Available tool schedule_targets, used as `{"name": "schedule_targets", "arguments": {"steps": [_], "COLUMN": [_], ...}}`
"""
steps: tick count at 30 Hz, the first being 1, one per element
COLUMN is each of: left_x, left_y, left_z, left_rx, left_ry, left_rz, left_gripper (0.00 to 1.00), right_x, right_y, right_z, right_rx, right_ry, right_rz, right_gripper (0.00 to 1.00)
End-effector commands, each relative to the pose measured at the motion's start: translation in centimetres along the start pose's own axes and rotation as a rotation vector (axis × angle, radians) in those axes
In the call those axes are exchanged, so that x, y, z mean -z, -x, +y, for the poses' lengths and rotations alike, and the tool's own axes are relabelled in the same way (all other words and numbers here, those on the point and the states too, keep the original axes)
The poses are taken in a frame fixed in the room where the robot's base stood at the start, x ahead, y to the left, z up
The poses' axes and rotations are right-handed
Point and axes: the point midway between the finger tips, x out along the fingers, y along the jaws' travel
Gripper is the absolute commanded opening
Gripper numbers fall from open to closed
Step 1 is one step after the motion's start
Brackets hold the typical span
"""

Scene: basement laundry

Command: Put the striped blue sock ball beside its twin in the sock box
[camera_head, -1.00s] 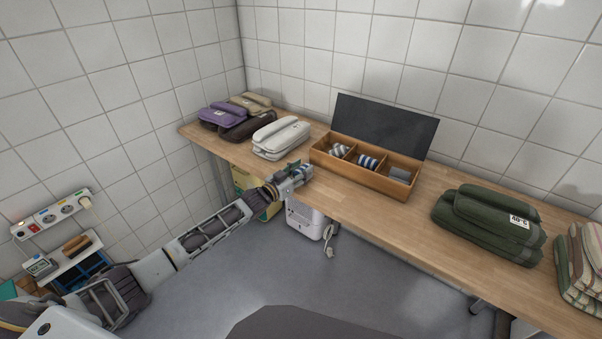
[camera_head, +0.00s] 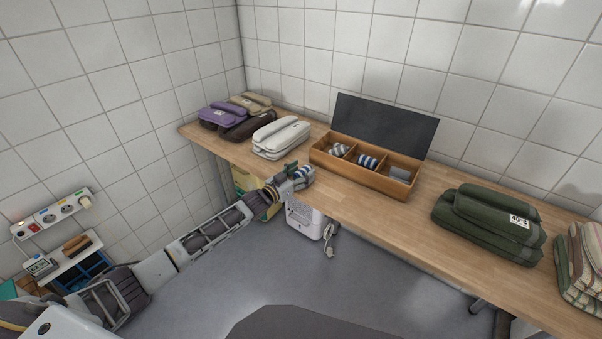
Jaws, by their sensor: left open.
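The sock box (camera_head: 345,174) is a wooden box with three compartments and a raised dark lid, standing at the back of the wooden bench. A grey-and-white striped sock ball (camera_head: 339,150) is in its left compartment. A blue-and-white striped sock ball (camera_head: 367,161), the twin, is in the middle one. Something plain grey (camera_head: 400,174) is in the right one. Another blue-and-white striped ball (camera_head: 306,174) is at the bench's front edge, left of the box. My left gripper (camera_head: 297,178) is open right at this ball; whether the fingers touch it is unclear. My right gripper is not in view.
On the bench (camera_head: 340,197), a white folded bundle (camera_head: 281,138) and purple (camera_head: 222,114), dark and beige ones lie left of the box. Green folded towels (camera_head: 488,224) and striped cloths (camera_head: 580,265) lie right. Bare bench top lies between the box and green towels.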

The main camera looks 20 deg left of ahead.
Motion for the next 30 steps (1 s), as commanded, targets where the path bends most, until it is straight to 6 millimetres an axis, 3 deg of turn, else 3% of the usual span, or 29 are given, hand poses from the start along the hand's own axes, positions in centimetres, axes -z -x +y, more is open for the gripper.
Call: {"name": "schedule_targets", "arguments": {"steps": [13,24,30], "left_x": [0.0,-0.1,-0.1], "left_y": [0.0,0.6,1.8], "left_z": [0.0,-0.1,0.0], "left_rx": [0.000,0.001,0.000], "left_ry": [0.000,0.000,0.001], "left_rz": [0.000,-0.002,-0.002], "left_gripper": [0.64,0.64,0.64], "right_x": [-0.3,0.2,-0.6], "right_y": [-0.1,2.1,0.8], "right_z": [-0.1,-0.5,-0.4], "right_rx": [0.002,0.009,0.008], "right_ry": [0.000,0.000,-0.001], "right_rz": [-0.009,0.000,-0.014], "right_gripper": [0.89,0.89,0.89]}}
